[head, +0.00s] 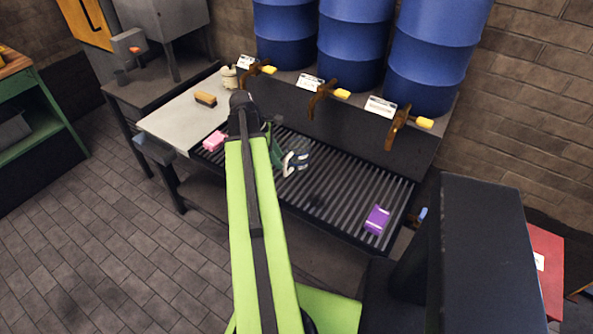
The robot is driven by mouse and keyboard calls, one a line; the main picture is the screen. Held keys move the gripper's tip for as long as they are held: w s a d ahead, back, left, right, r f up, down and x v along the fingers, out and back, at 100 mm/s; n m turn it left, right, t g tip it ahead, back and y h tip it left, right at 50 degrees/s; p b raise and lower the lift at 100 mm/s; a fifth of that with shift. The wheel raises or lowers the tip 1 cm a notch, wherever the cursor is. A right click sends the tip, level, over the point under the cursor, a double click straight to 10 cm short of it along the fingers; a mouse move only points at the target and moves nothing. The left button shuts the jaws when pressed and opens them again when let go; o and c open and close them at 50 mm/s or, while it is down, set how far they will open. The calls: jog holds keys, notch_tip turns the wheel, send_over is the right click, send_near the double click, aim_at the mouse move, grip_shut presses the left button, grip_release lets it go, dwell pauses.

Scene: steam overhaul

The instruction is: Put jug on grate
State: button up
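A small cream vessel (229,77), which looks like the jug, stands upright at the back of the pale worktop, by the left end of the tap row. The dark ribbed grate (345,192) fills the bench right of the worktop, below the taps. My gripper (295,163) is over the left half of the grate, to the right of and nearer than the cream vessel, and apart from it. Its pale tips show beyond my green arm, which hides part of it. I see nothing held, but the finger gap is too small to judge.
A pink block (214,141) lies at the grate's left end and a purple box (377,220) near its right end. A yellow-brown brush or block (205,99) lies on the worktop. Brown taps (398,124) jut out below blue barrels (434,55). The middle of the grate looks clear.

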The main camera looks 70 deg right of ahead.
aim_at(286, 173)
jog(key=b+x, duration=0.5)
jog(key=x, duration=0.2)
jog(key=shift+r, duration=0.25)
grip_shut()
dwell(1.1)
